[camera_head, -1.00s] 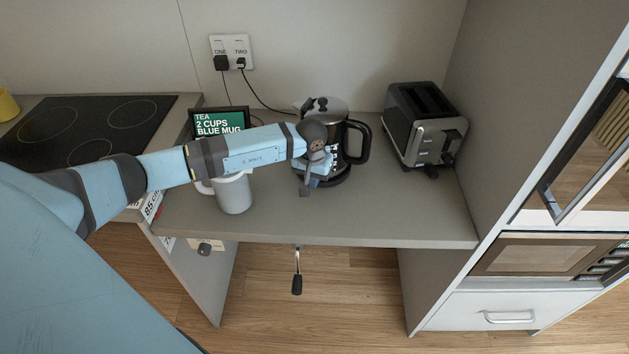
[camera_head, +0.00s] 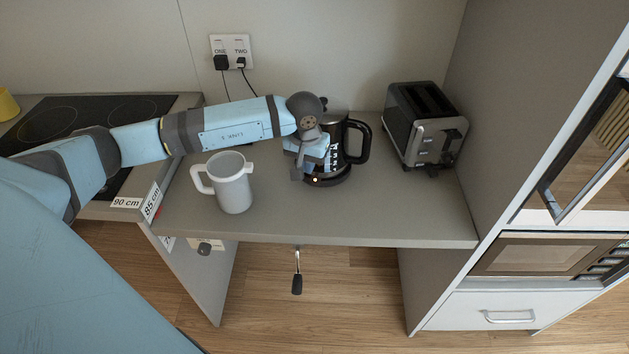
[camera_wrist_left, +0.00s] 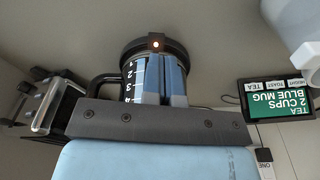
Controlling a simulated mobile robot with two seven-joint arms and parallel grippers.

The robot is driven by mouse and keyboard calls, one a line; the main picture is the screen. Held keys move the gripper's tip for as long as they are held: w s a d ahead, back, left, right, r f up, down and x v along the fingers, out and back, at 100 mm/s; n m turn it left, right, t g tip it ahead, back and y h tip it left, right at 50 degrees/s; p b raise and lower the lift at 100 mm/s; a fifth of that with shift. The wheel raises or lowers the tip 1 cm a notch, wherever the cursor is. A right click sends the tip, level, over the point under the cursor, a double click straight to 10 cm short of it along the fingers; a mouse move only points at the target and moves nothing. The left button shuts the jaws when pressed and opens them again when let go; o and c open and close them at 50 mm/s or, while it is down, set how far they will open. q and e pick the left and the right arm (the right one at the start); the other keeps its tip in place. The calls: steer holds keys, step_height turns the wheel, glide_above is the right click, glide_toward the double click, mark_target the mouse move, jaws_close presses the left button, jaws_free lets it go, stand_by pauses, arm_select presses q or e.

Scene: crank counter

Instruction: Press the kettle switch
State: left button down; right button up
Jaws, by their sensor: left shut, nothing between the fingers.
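The black and steel kettle (camera_head: 340,131) stands on its round dark base on the counter, its handle to the right. Its switch (camera_head: 315,180), low on the front of the base, glows orange-white. The lit switch also shows in the left wrist view (camera_wrist_left: 155,44), at the rim of the base. My left gripper (camera_head: 318,166) is in front of the kettle, shut and empty. In the left wrist view its blue fingers (camera_wrist_left: 165,62) lie together before the kettle, tips close to the switch. I cannot tell whether they touch the kettle. My arm hides part of the kettle.
A white mug (camera_head: 234,185) stands left of the kettle, near my forearm. A toaster (camera_head: 424,124) stands to the right. A tea sign (camera_wrist_left: 279,99) shows in the left wrist view. The counter's front (camera_head: 350,222) is clear; a crank (camera_head: 297,272) hangs below.

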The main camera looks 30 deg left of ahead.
arm_select(q)
steer(key=r, duration=0.6)
steer(key=shift+s+d, duration=0.1)
steer(key=shift+s, duration=0.2)
steer(key=shift+d+f, duration=0.1)
